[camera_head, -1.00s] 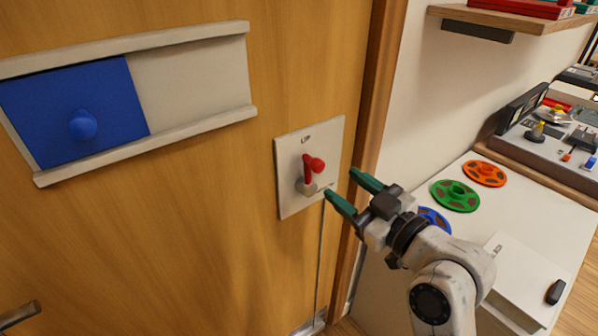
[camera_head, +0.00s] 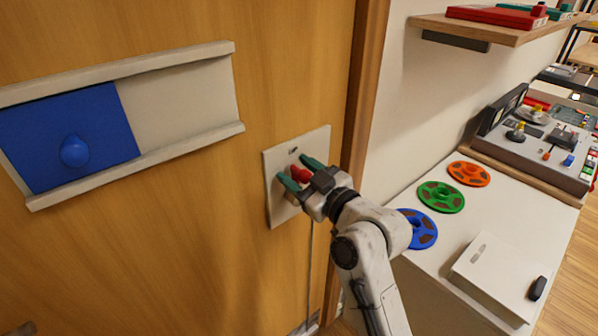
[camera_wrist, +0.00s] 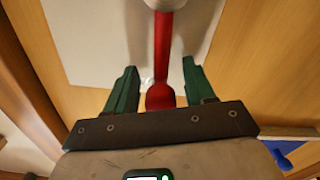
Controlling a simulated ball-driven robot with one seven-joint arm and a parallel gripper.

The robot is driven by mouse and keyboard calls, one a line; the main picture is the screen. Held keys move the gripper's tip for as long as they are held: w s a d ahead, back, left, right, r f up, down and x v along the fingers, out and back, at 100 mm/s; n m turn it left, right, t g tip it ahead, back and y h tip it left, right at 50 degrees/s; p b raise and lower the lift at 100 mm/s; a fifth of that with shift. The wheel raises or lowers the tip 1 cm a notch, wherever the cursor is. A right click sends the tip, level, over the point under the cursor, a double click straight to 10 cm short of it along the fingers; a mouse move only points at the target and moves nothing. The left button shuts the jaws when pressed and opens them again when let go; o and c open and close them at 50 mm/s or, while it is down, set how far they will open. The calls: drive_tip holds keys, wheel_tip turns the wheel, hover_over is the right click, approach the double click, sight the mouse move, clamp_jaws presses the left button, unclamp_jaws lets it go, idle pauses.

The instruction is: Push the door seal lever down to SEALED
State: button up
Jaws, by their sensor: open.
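The red door seal lever (camera_head: 300,174) is on a pale plate (camera_head: 281,208) fixed to the wooden door, with lettering at the plate's top. My gripper (camera_head: 298,169) is open at the plate, its green fingers on either side of the lever's red knob. In the wrist view the red lever (camera_wrist: 163,50) runs from a grey pivot at the top down to its knob, between the two open fingers (camera_wrist: 156,90). I see a gap on each side of the knob.
A blue sliding panel (camera_head: 100,150) with a round knob sits in a pale rail on the door, left of the plate. On the right, a white counter holds blue (camera_head: 419,229), green (camera_head: 441,197) and orange (camera_head: 469,173) reels and a white box (camera_head: 497,275). A shelf (camera_head: 500,27) hangs above.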

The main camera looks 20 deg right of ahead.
drive_tip(key=shift+c, duration=0.3)
drive_tip(key=shift+f, duration=0.1)
clamp_jaws()
